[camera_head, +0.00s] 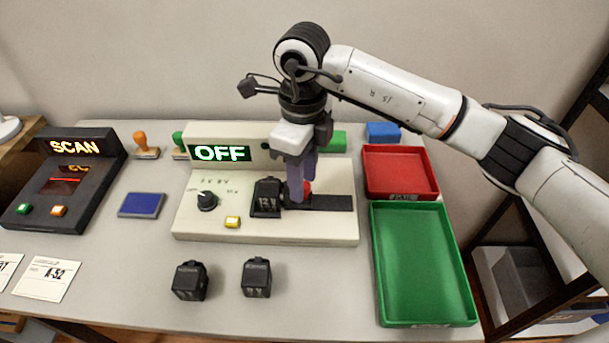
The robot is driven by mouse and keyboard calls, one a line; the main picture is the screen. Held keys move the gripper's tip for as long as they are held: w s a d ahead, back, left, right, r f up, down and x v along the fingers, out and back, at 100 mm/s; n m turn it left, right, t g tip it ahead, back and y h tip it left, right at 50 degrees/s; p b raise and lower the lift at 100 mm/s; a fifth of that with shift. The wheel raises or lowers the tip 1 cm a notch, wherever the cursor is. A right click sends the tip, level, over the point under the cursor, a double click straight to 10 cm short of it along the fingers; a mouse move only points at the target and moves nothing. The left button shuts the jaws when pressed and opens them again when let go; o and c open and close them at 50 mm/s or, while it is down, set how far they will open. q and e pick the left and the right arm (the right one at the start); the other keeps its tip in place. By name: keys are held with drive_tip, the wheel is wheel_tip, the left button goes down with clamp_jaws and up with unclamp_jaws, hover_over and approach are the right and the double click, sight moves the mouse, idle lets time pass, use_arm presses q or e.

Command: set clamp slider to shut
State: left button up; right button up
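The test device (270,232) is a cream box on the table with a lit green OFF display (222,153), a black dial (207,200) and a yellow button (232,222). On its right half is a dark clamp track (335,203). The red knob of the clamp slider (307,187) is at the track's left end, beside a black 12 V block (267,196) seated on the device. My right gripper (299,192) points down with its purple fingers at the red knob, which they partly cover. Whether they grip it is unclear. My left gripper is out of view.
Two loose black blocks (189,281) (256,278) stand in front of the device. A red tray (431,188) and a green tray (420,319) lie to the right. A black SCAN unit (88,187), a blue pad (141,205) and stamps (143,146) are at left.

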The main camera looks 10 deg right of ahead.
drive_tip(key=shift+a+r, duration=0.1)
drive_tip(key=shift+a, duration=0.1)
wheel_tip(320, 180, up, 10)
drive_tip(key=shift+d, duration=0.15)
drive_tip(key=shift+r, duration=0.1)
idle(0.4)
